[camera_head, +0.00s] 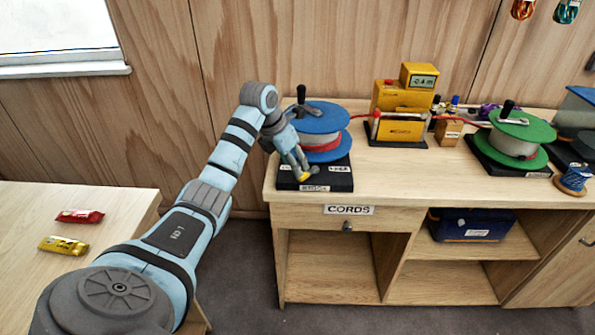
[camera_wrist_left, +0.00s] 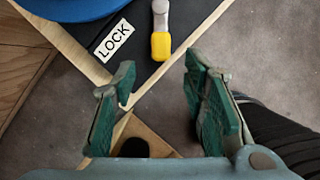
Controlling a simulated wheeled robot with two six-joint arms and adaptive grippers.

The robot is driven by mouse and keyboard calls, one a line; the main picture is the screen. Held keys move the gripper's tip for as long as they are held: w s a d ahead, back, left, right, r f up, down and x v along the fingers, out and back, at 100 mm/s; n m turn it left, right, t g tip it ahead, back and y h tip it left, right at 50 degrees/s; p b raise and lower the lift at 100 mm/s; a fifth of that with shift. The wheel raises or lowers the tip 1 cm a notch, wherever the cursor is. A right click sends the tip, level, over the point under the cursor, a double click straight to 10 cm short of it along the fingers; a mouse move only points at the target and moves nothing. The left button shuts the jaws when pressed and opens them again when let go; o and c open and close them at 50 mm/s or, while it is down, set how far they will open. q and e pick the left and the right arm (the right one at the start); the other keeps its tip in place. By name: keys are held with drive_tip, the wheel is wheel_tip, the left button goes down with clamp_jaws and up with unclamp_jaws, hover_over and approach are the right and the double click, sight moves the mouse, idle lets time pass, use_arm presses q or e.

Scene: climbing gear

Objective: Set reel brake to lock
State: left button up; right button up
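The reel with blue flanges (camera_head: 320,118) stands on a black base (camera_head: 318,188) labelled STOCK at the left end of the cabinet top. Its grey brake lever with a yellow tip (camera_head: 305,176) points toward the base's front. In the left wrist view the yellow tip (camera_wrist_left: 160,46) lies to the right of the LOCK label (camera_wrist_left: 113,40), not on it. My left gripper (camera_wrist_left: 160,75) is open and empty, with green finger pads, short of the lever. In the head view the left gripper (camera_head: 288,147) is over the base's left side, partly covering it. My right gripper is not in view.
A yellow meter (camera_head: 400,110) stands right of the reel, and a green reel (camera_head: 520,130) farther right. A drawer labelled CORDS (camera_head: 349,210) is below. Red (camera_head: 80,216) and yellow (camera_head: 63,245) packets lie on the left table. Floor shows between the table and cabinet.

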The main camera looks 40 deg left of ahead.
use_arm(q)
drive_tip(key=v, duration=0.7)
